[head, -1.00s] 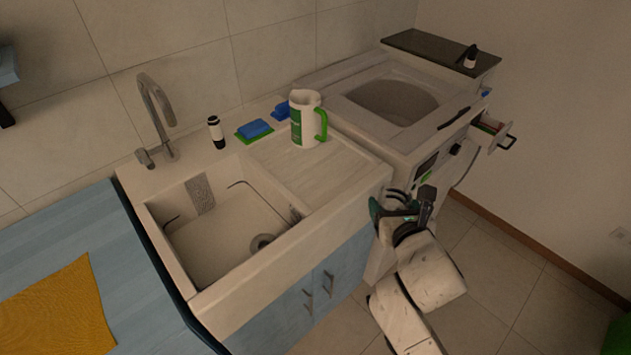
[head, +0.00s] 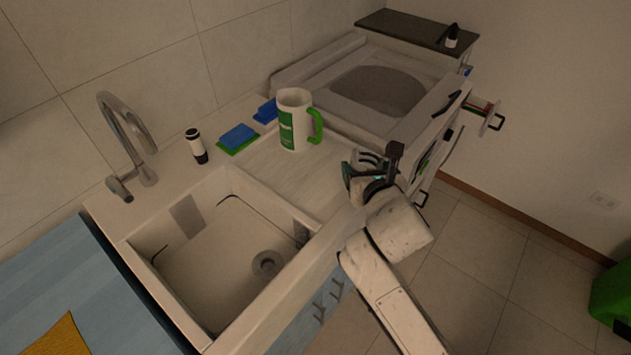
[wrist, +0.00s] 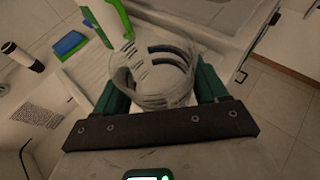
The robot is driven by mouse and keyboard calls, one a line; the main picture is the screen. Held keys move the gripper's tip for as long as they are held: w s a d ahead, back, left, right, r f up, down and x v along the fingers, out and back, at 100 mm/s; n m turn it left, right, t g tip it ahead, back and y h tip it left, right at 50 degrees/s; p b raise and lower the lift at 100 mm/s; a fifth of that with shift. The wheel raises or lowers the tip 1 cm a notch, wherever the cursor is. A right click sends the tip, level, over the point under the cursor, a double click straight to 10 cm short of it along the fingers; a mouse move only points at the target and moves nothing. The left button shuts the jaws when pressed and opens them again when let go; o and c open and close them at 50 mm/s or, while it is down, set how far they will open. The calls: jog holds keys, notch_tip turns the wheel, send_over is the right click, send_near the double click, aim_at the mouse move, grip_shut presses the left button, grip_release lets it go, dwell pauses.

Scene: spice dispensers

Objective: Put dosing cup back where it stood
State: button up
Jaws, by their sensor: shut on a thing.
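The dosing cup (wrist: 152,75) is a clear, see-through cup with dark markings. In the wrist view it sits between the two green fingers of my gripper (wrist: 162,92), which is shut on it. In the head view my gripper (head: 371,166) is over the front right edge of the sink's drainboard (head: 322,188), to the right of the white jug. The cup is small and hard to make out there, partly hidden by the fingers.
A white jug (head: 293,128) with a green handle stands on the drainboard. Blue and green sponges (head: 237,136) and a black-and-white bottle (head: 196,147) are by the sink (head: 215,255). An open drawer (head: 482,108) sticks out at right. The front drainboard is clear.

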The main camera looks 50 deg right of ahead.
jog(key=w+f, duration=0.3)
jog(key=w, duration=0.3)
jog(key=b, duration=0.1)
send_over(320, 190)
jog(key=s, duration=0.1)
notch_tip(320, 190, down, 5)
jog(key=shift+r, duration=0.15)
jog(key=shift+w+f, duration=0.35)
jog(key=shift+f, duration=0.1)
jog(key=shift+w+f+b, duration=0.1)
jog(key=shift+f+b, duration=0.35)
jog(key=shift+f, duration=1.15)
jog(key=shift+f, duration=0.15)
jog(key=o, duration=1.2)
jog(key=shift+c, duration=0.2)
